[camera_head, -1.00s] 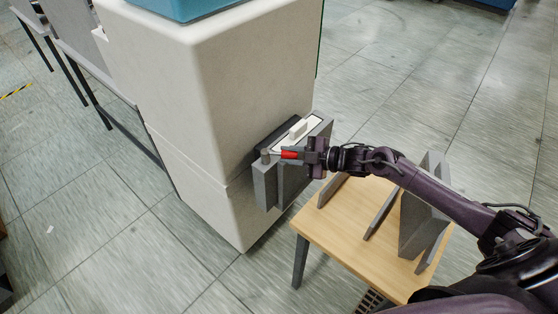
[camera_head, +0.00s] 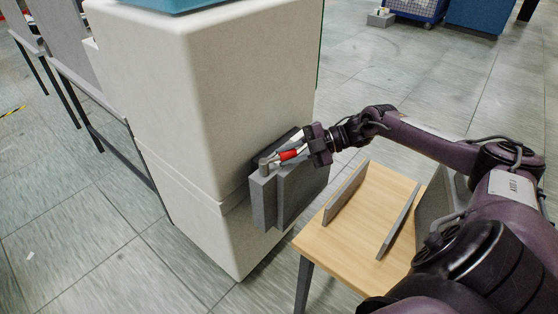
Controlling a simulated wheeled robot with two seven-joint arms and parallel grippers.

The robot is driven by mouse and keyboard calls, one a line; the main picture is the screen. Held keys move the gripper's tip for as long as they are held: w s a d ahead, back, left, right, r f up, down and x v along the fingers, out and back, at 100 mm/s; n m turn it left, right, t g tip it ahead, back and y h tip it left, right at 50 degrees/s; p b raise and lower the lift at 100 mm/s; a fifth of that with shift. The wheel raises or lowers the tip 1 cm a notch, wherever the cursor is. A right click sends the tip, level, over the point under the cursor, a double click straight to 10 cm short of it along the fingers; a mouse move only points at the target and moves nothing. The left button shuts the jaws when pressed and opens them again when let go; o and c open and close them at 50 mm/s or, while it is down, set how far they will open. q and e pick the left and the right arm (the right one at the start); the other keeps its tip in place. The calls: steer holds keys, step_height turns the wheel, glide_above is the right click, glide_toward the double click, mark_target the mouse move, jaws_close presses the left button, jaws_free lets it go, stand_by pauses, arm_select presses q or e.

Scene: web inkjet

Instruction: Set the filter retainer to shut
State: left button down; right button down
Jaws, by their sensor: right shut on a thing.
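The filter retainer looks like the lever with a red grip (camera_head: 288,155) on top of a grey filter housing (camera_head: 300,192) fixed to the side of the white cabinet. Its pivot end is at the left of the housing top. My right gripper (camera_head: 302,150) is shut on the lever's red part, coming from the right. The gripper hides the right part of the housing top. My left gripper is not in view.
The white cabinet (camera_head: 235,90) stands behind the housing. A wooden table (camera_head: 350,230) with upright grey plates (camera_head: 400,218) stands at the front right, under my right arm. Open tiled floor lies to the left and behind.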

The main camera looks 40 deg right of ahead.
stand_by(0.4)
steer(key=c, duration=1.3)
jaws_free()
steer(key=shift+o, duration=0.2)
